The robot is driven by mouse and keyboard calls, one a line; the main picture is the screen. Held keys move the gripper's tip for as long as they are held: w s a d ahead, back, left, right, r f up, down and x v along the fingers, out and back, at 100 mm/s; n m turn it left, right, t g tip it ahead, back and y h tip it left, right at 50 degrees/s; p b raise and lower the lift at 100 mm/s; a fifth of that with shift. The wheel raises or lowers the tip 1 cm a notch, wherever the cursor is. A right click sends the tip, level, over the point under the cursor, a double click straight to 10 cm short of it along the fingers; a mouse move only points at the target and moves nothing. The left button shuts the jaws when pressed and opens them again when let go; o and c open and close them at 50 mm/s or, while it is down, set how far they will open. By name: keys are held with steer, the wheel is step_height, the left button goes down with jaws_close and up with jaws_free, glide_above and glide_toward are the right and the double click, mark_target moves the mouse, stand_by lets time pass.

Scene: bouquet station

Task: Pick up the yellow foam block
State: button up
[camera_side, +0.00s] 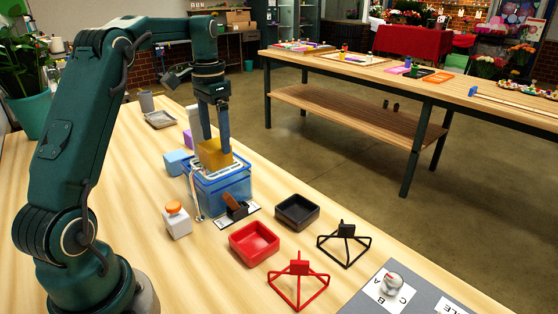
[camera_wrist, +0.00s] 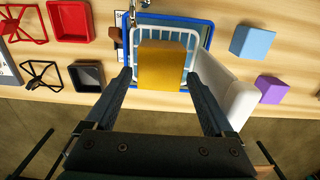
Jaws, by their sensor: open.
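The yellow foam block (camera_side: 213,154) sits at the top of the blue bin (camera_side: 222,188), in or on a white wire basket (camera_wrist: 193,48). My gripper (camera_side: 217,152) points down at the block, with its two fingers apart. In the wrist view the block (camera_wrist: 162,66) lies just ahead of and between the open fingertips (camera_wrist: 160,80), with a visible gap on each side. The side view does not show whether a finger touches the block.
A light blue block (camera_side: 177,162) and a white bottle with an orange cap (camera_side: 176,220) stand left of the bin. A red tray (camera_side: 254,243), a black tray (camera_side: 297,211) and wire stands (camera_side: 298,282) are in front. A white rounded object (camera_wrist: 224,88) is close to the right finger.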

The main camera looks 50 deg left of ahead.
mark_target(216, 143)
steer(key=shift+f, duration=1.75)
steer(key=c, duration=1.3)
steer(key=shift+r, duration=0.15)
